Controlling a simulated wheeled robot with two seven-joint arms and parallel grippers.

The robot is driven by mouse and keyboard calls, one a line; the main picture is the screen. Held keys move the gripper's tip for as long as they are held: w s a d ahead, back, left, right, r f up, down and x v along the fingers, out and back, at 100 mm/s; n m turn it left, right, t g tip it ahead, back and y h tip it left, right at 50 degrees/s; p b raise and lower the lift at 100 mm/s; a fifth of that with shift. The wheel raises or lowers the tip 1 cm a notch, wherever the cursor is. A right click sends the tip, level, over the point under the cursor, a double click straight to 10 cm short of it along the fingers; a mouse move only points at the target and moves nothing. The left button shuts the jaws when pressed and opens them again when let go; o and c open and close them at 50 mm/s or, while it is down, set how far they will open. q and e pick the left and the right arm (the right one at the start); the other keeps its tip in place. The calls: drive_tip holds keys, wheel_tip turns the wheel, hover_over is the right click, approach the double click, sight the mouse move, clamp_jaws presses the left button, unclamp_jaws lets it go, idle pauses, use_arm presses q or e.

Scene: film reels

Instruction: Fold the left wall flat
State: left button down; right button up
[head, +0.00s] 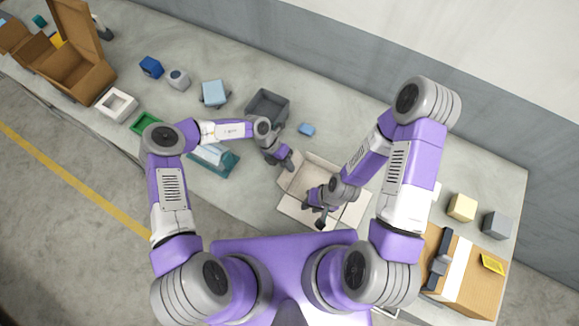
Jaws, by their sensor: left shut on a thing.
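An open cream-coloured box (350,213) stands at the table's front edge, in front of my body. Its left wall (289,184) runs down from the upper left corner. My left gripper (287,165) is at the top of that wall by this corner and is shut on it; its fingertips are small and partly hidden. My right gripper (314,216) is over the box's near side, with its dark fingertips apart. My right forearm hides part of the box's inside and right side.
A grey bin (268,106) and a small blue block (307,129) lie behind the box. A teal tray (225,163) is to its left. A taped brown carton (470,275) stands at the right. The table behind the blue block is clear.

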use_arm(q)
drive_tip(key=shift+a+f, duration=0.1)
drive_tip(key=shift+f, duration=0.05)
drive_tip(key=shift+h, duration=0.3)
drive_tip(key=c, duration=1.3)
unclamp_jaws()
drive_tip(key=b+v, duration=0.1)
drive_tip(key=v, duration=0.6)
drive_tip(key=shift+w+a+r, duration=0.15)
drive_tip(key=shift+w+r, duration=0.05)
drive_tip(key=shift+r, duration=0.05)
